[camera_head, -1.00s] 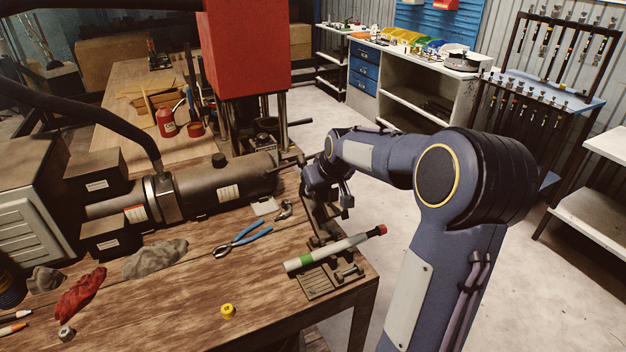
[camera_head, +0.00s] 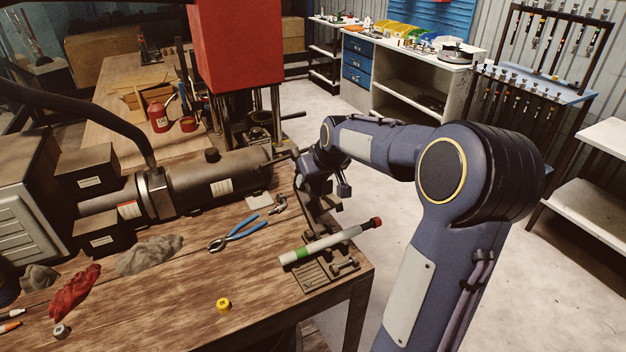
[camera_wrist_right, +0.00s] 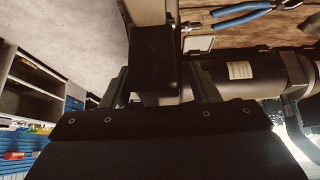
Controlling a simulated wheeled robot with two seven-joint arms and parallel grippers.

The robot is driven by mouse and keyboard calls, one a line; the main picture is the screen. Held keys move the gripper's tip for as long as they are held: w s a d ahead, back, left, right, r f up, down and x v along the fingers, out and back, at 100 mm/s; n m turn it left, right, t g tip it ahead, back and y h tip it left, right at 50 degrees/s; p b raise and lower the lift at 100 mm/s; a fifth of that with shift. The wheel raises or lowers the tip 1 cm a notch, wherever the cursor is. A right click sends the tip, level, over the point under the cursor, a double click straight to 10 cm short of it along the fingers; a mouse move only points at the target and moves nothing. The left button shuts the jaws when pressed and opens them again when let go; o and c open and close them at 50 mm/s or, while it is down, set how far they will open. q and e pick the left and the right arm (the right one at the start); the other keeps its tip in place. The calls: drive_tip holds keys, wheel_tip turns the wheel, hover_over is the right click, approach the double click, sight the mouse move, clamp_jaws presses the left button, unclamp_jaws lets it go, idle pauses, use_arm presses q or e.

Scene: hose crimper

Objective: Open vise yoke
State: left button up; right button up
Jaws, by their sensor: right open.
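The vise (camera_head: 330,272) stands at the right front corner of the workbench, with a dark upright part (camera_head: 322,215) behind its slotted base. A white hose with a green band and a red tip (camera_head: 335,241) lies across it. My right gripper (camera_head: 322,190) is over the upright part, mostly hidden by my own wrist. In the right wrist view, the gripper's two fingers (camera_wrist_right: 162,88) are apart, with a dark block (camera_wrist_right: 155,60) between them, probably part of the vise yoke. I cannot tell whether they touch it. My left gripper is not in view.
Blue-handled pliers (camera_head: 238,233), a yellow cap (camera_head: 223,304), a red cloth (camera_head: 75,291) and a grey cloth (camera_head: 150,255) lie on the workbench (camera_head: 175,320). A dark cylinder (camera_head: 215,183) and a red press (camera_head: 237,45) stand behind. The floor to the right is open.

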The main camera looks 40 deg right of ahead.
drive_tip(key=v, duration=0.6)
drive_tip(key=shift+s+r+b, duration=0.1)
drive_tip(key=shift+r+b, duration=0.05)
drive_tip(key=shift+b, duration=0.25)
